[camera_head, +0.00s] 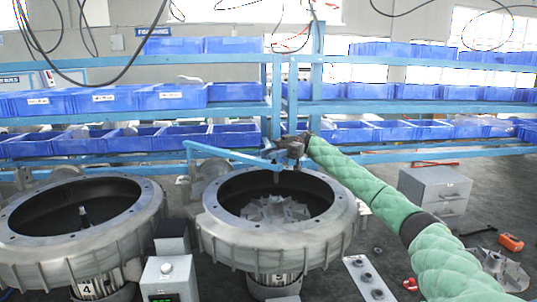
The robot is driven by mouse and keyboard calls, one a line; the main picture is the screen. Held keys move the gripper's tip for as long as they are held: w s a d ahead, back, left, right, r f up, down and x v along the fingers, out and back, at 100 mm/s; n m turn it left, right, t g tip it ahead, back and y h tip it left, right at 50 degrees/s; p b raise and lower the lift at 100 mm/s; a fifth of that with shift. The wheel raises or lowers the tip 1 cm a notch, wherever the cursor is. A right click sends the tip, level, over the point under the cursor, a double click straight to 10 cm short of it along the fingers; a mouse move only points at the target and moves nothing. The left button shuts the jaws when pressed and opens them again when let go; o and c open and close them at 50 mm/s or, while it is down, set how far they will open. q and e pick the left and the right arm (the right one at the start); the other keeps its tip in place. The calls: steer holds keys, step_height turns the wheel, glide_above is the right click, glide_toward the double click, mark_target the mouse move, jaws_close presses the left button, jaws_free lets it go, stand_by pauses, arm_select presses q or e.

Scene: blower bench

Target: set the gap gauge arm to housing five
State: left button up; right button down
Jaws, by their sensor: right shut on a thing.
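The gap gauge arm (228,154) is a thin blue bar. It runs from a post at its left end, behind and between the two housings, to my right gripper at its right end. My right gripper (273,153) is shut on this end, above the back rim of the right-hand housing (218,228). This round grey housing is open on top, with a finned impeller (272,210) inside; its number is not clearly readable. The left housing (40,247) carries a label 4 (86,289) and has a shaft in its middle. My left gripper is not in view.
Blue shelves with blue bins (110,99) stand behind. A grey control box (170,280) sits between the housings at the front. A plate with round parts (368,278), a grey drawer cabinet (436,191) and an orange tool (511,242) are on the right.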

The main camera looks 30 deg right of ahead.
steer(key=c, duration=1.5)
jaws_free()
steer(key=shift+d+r, duration=0.2)
steer(key=shift+d, duration=0.05)
steer(key=o, duration=0.4)
steer(key=shift+d, duration=0.1)
steer(key=shift+o, duration=0.3)
steer(key=shift+w+d+f, duration=0.15)
steer(key=shift+f, duration=0.05)
arm_select(q)
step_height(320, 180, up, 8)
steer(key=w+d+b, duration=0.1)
steer(key=b, duration=0.2)
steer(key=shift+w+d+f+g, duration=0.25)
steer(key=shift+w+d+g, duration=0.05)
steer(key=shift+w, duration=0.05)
arm_select(e)
steer(key=w+d, duration=0.1)
steer(key=d, duration=0.6)
steer(key=shift+w+d, duration=0.2)
steer(key=shift+d, duration=0.2)
